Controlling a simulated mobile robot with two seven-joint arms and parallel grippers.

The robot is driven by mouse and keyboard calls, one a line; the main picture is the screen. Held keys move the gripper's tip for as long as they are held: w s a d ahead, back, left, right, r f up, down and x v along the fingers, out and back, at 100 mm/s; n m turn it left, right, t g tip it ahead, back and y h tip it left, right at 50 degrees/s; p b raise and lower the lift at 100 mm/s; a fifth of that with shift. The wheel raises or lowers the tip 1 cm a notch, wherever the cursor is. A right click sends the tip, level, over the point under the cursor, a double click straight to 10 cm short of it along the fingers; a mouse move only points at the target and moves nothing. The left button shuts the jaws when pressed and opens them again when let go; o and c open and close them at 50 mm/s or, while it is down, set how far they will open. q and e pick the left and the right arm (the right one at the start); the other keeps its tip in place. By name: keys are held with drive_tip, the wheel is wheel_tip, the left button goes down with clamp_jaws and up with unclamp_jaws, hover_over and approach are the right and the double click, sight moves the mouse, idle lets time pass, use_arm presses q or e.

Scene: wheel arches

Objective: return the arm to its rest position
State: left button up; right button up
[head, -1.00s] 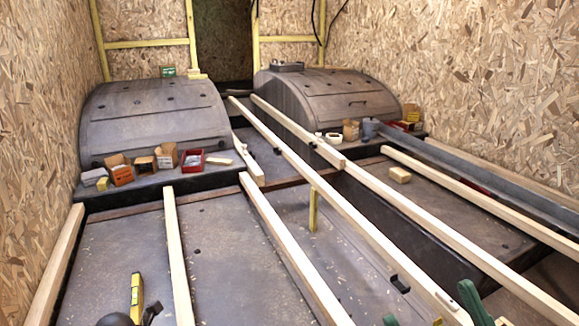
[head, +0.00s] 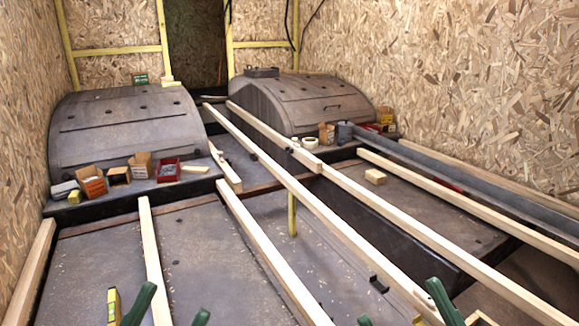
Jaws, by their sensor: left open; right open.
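My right gripper (head: 401,301) shows at the bottom right as two green fingers, also apart. One finger overlaps the end of a long timber (head: 330,220); I cannot tell whether they touch. No object is held in either gripper. The arms behind the fingers are out of view below the frame.
Two grey wheel arches (head: 125,125) (head: 300,100) stand at the back. Small boxes (head: 91,182) and a red tray (head: 168,171) sit before the left one. A yellow level (head: 114,305) is beside my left gripper. Several timbers span the floor; chipboard walls (head: 480,90) flank it.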

use_arm(q)
drive_tip(key=w+a+f+n+g+y+p, duration=0.2)
drive_tip(key=w+f+n+g+y+p, duration=0.6)
drive_tip(key=p, duration=0.9)
use_arm(e)
drive_tip(key=w+d+f+m+g+h, duration=0.3)
drive_tip(key=w+f+m+g+h, duration=0.3)
drive_tip(key=h, duration=0.4)
use_arm(q)
drive_tip(key=s+a+f+g+y+p, duration=0.1)
drive_tip(key=s+f+g+p, duration=0.1)
drive_tip(key=s+p, duration=0.3)
drive_tip(key=s+a+f+n+g+y+p, duration=0.1)
drive_tip(key=s+f+g+y+p, duration=0.1)
drive_tip(key=s+f+p, duration=0.3)
drive_tip(key=shift+s+g+y+p, duration=0.3)
drive_tip(key=shift+s+g+p, duration=0.15)
drive_tip(key=shift+p, duration=0.7)
use_arm(e)
drive_tip(key=s+d+f+m+g+h, duration=0.1)
drive_tip(key=s+f+m+g+h, duration=0.1)
drive_tip(key=s+f+g, duration=0.4)
wheel_tip(320, 180, down, 3)
drive_tip(key=s+m, duration=0.1)
drive_tip(key=s, duration=0.2)
drive_tip(key=shift+d+g, duration=0.25)
drive_tip(key=shift+g, duration=0.15)
use_arm(q)
drive_tip(key=shift+a+f, duration=0.1)
